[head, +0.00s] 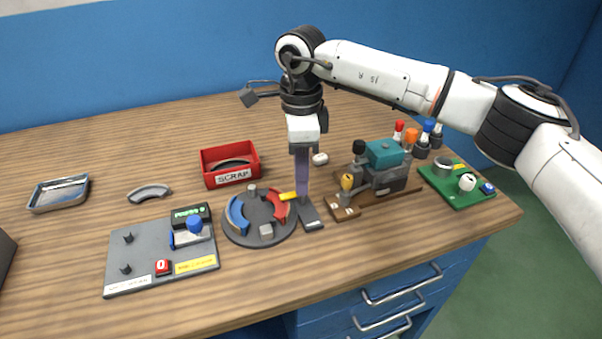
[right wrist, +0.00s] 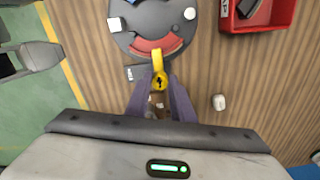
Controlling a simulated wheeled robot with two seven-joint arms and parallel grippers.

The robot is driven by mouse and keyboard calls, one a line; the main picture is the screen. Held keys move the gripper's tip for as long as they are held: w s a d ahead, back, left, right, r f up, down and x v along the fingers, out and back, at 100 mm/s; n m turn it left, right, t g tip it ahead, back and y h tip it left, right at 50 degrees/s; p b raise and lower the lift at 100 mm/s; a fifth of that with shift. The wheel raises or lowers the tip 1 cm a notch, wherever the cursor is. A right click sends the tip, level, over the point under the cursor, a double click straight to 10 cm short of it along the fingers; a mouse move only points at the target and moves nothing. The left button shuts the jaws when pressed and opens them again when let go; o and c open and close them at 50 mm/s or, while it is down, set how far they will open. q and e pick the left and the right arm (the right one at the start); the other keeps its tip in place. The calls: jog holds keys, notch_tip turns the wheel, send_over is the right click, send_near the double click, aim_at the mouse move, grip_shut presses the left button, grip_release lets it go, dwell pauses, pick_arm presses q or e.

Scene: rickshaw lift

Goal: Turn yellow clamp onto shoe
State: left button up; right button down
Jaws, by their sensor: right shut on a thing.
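The yellow clamp (head: 287,196) is at the right side of a round grey fixture (head: 259,234). In the right wrist view the clamp (right wrist: 157,60) has its far end over the outer edge of the red curved shoe (right wrist: 147,45), and its round near end lies between my fingertips. Whether it presses on the shoe cannot be told. The red shoe also shows in the head view (head: 279,210). A blue curved shoe (head: 236,214) sits on the fixture's left side. My right gripper (head: 303,198) points down and is shut on the clamp. My left gripper is not in view.
The red scrap bin (head: 229,178) stands behind the fixture. A grey panel (head: 137,258) with a blue knob is at left. A teal-topped machine (head: 384,154) stands close right. A loose grey curved piece (head: 149,193) and a metal tray (head: 59,207) lie further left.

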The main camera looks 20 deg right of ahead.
jog(key=shift+r, duration=0.1)
jog(key=c, duration=1.5)
grip_release()
jog(key=shift+c, duration=0.2)
notch_tip(320, 180, up, 10)
jog(key=shift+r, duration=0.15)
